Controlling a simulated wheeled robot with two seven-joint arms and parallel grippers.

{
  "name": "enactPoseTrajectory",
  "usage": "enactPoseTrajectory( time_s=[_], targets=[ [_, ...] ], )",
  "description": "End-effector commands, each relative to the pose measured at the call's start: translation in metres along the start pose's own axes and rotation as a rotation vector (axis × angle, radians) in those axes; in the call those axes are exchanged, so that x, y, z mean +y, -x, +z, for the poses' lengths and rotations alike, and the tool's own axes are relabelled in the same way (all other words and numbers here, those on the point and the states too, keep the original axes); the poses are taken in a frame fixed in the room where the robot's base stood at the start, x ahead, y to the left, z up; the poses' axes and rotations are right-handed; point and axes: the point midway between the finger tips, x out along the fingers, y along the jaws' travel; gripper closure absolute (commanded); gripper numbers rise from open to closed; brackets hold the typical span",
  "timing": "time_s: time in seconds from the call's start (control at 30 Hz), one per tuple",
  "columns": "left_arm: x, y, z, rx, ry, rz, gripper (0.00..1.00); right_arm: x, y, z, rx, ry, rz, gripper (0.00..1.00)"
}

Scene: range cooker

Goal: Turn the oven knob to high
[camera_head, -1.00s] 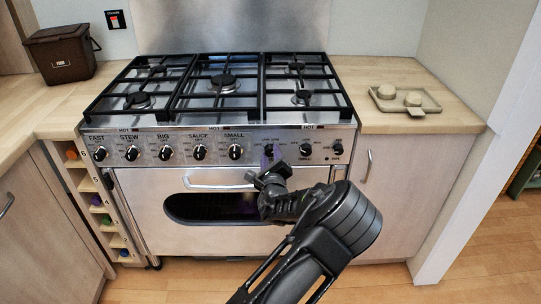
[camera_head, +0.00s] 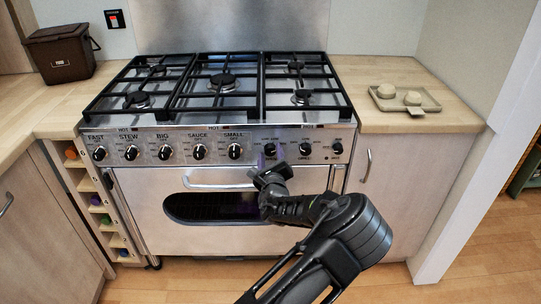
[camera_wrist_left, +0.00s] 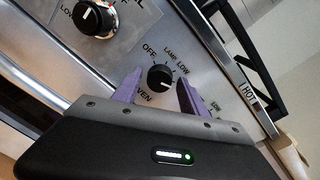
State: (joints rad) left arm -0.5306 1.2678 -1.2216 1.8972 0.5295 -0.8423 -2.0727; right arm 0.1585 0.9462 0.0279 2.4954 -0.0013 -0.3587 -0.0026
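The oven knob (camera_wrist_left: 160,78) is black with a white mark, on a steel panel printed OFF, LAMP, LOW and OVEN. Its mark points toward the upper part of the dial, near OFF and LAMP. My left gripper (camera_wrist_left: 157,90) is open, with one purple finger on either side of the knob. Gaps show between knob and fingers in the wrist view; I cannot tell how deep the fingertips reach. In the head view my left gripper (camera_head: 266,160) is in front of the panel, just right of its middle, and partly covers this knob. My right gripper is not in view.
Several other knobs (camera_head: 199,152) line the panel. The oven door handle (camera_head: 215,183) is just below and left of my gripper. Black pan supports (camera_head: 222,87) cover the hob above. A tray (camera_head: 405,99) stands on the right worktop. The floor in front is clear.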

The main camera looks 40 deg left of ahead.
Motion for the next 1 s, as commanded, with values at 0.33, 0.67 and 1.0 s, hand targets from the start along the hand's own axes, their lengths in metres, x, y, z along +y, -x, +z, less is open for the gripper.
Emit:
enactPoseTrajectory(
  time_s=[0.33, 0.67, 1.0],
  targets=[
    [0.000, 0.001, 0.000, 0.000, 0.001, 0.000, 0.43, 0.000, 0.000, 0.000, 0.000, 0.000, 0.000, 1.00],
    [-0.001, 0.041, -0.001, 0.001, 0.000, -0.001, 0.43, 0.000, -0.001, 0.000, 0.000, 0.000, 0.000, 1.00],
    [0.000, 0.078, 0.000, -0.001, 0.001, 0.000, 0.43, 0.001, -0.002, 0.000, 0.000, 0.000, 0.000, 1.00]
  ],
)
